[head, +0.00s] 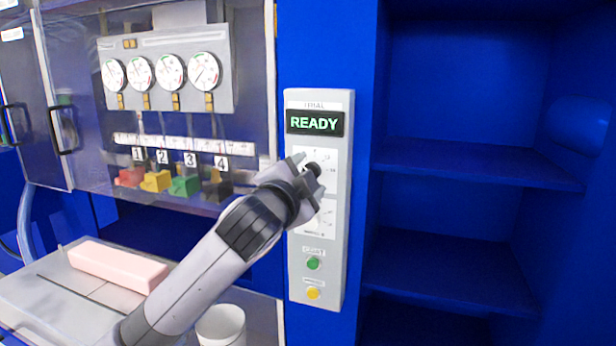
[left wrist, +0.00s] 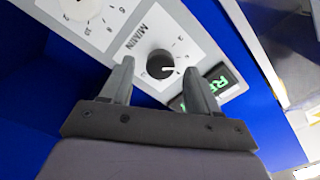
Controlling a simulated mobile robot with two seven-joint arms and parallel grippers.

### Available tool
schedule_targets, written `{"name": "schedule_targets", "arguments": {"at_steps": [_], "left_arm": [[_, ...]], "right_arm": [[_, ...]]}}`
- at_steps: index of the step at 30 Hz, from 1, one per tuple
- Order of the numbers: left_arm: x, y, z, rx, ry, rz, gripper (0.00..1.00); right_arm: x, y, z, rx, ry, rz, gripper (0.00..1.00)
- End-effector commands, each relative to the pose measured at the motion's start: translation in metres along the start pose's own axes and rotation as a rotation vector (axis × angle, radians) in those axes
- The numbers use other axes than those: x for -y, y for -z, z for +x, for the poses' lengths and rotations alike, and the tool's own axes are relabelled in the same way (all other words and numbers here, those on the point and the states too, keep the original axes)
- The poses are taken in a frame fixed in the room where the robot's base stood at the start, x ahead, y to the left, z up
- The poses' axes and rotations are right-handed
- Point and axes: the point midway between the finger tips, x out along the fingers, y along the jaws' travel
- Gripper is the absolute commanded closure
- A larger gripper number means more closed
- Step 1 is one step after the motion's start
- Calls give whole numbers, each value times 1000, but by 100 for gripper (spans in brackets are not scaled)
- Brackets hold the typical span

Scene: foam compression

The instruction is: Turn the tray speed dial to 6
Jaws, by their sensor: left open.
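The control panel (head: 328,285) has two dials under a lit READY display (head: 315,122). The upper dial (head: 313,169) is mostly covered by my left gripper (head: 309,171) in the head view. In the left wrist view this black dial (left wrist: 160,63) has a white pointer mark, and a MM/MIN label is beside it. My left gripper (left wrist: 160,80) is open, its fingertips on either side of that dial; I cannot tell if they touch it. The lower dial (left wrist: 82,7) is white with numbers around it. I cannot read which dial is the tray speed one. My right gripper is not in view.
A green button (head: 313,263) and a yellow button (head: 313,293) sit low on the panel. Empty blue shelves (head: 470,165) are at right. At left are a glazed cabinet with gauges (head: 204,71), a pink foam block (head: 118,266) and a white cup (head: 221,326).

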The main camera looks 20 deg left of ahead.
Motion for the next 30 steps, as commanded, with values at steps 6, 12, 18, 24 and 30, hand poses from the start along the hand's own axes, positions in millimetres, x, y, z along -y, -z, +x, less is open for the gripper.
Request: {"name": "schedule_targets", "arguments": {"at_steps": [6, 12, 18, 24, 30], "left_arm": [[-2, -1, -30, -2, 0, 0, 39], [-1, -1, -50, 0, -1, 0, 39], [0, 0, -58, 1, -1, 0, 39], [0, 0, -58, 1, -1, 0, 39], [-1, -1, -58, 1, -1, 0, 39]], "right_arm": [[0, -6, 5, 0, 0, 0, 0], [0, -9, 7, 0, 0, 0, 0], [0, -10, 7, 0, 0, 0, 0], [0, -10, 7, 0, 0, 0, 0], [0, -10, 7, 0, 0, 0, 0]]}}
